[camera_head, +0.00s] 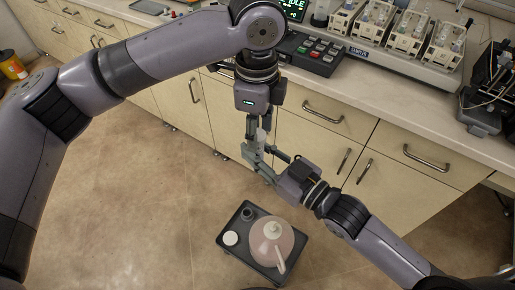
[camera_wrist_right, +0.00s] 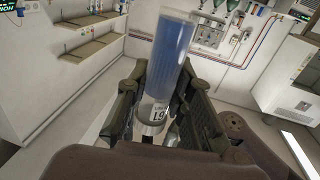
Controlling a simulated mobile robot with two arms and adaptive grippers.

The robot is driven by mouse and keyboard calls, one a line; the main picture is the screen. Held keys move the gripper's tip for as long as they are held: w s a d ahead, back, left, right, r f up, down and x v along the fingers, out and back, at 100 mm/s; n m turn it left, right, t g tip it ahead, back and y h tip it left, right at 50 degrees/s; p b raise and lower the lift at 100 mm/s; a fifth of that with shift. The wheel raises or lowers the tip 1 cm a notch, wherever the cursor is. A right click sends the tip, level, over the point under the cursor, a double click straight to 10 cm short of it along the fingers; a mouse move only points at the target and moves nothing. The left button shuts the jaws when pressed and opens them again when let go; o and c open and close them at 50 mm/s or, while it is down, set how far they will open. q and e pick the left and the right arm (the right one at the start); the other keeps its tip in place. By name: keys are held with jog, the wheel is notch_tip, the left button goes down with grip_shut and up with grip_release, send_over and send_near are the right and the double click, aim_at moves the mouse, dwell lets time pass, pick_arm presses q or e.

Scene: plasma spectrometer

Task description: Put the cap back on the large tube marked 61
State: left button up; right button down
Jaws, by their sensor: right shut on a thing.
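The large tube (camera_wrist_right: 172,55) is clear, filled with blue, and has a white label reading 61 near its lower end in the right wrist view. It stands tilted between the fingers of my right gripper (camera_wrist_right: 165,105), which is shut on it. In the head view, a pale, narrow part of the tube (camera_head: 262,135) shows among the fingers. My left gripper (camera_head: 258,125) points down from above, close to my right gripper (camera_head: 265,160). Whether it is open or shut is unclear. I cannot make out a cap on the tube.
A dark tray (camera_head: 232,255) below holds a pinkish bottle with a spout (camera_head: 272,243), a white round disc (camera_head: 230,238) and a small dark ring-shaped thing (camera_head: 248,213). The counter (camera_head: 400,95) with a sampler rack (camera_head: 400,40) and keypad (camera_head: 308,52) lies behind the grippers.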

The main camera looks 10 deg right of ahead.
pick_arm(q)
jog(key=shift+o, duration=0.6)
jog(key=shift+r, duration=0.15)
jog(key=shift+s+d+r, duration=0.1)
jog(key=shift+r, duration=2.05)
jog(key=n, duration=0.1)
jog(key=r+n, duration=0.1)
jog(key=n, duration=0.1)
jog(key=r+n, duration=0.1)
jog(key=n, duration=0.2)
jog(key=r+n, duration=0.1)
jog(key=n, duration=0.3)
jog(key=shift+r, duration=0.25)
jog(key=shift+f, duration=4.05)
